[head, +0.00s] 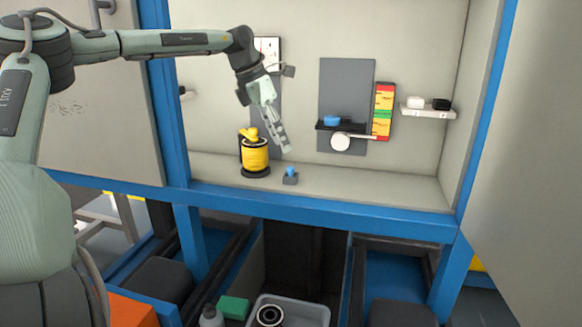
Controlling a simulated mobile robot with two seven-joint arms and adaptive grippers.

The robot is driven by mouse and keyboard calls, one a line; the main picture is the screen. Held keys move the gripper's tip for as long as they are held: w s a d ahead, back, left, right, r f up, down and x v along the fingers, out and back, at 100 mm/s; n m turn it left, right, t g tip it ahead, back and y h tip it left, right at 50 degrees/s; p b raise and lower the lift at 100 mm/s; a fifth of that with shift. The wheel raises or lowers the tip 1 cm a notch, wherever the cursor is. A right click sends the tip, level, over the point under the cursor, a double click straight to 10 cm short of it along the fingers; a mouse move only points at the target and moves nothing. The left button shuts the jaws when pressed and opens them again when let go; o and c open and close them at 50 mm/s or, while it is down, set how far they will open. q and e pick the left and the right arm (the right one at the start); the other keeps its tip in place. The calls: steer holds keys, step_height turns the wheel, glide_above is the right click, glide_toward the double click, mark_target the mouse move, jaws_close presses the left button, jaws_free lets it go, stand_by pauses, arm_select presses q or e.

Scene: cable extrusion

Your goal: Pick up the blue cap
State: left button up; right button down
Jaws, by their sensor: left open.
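A small blue piece (290,172) sits on a small grey block (290,180) on the cabinet ledge. A second, wider blue piece (332,120) rests on a black shelf on the grey back panel. I cannot tell for certain which is the blue cap. My left gripper (282,143) reaches in from the left and points down, above and slightly left of the small blue piece, apart from it. It is open, with nothing visible between its fingers. My right gripper is not in view.
A yellow and black canister (255,157) stands on the ledge just left of the grey block. A white shelf (428,111) holds small white and black items at right. The ledge right of the block is clear. A grey bin (318,315) sits below the blue frame edge (330,215).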

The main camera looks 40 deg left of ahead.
mark_target(290, 168)
arm_select(q)
steer(key=x, duration=0.6)
steer(key=shift+s+a+f+p, duration=0.15)
steer(key=shift+a+f+p, duration=0.05)
steer(key=shift+f+p, duration=0.2)
steer(key=shift+f, duration=0.4)
steer(key=shift+w+d+f, duration=0.1)
steer(key=shift+w, duration=0.15)
steer(key=c, duration=0.9)
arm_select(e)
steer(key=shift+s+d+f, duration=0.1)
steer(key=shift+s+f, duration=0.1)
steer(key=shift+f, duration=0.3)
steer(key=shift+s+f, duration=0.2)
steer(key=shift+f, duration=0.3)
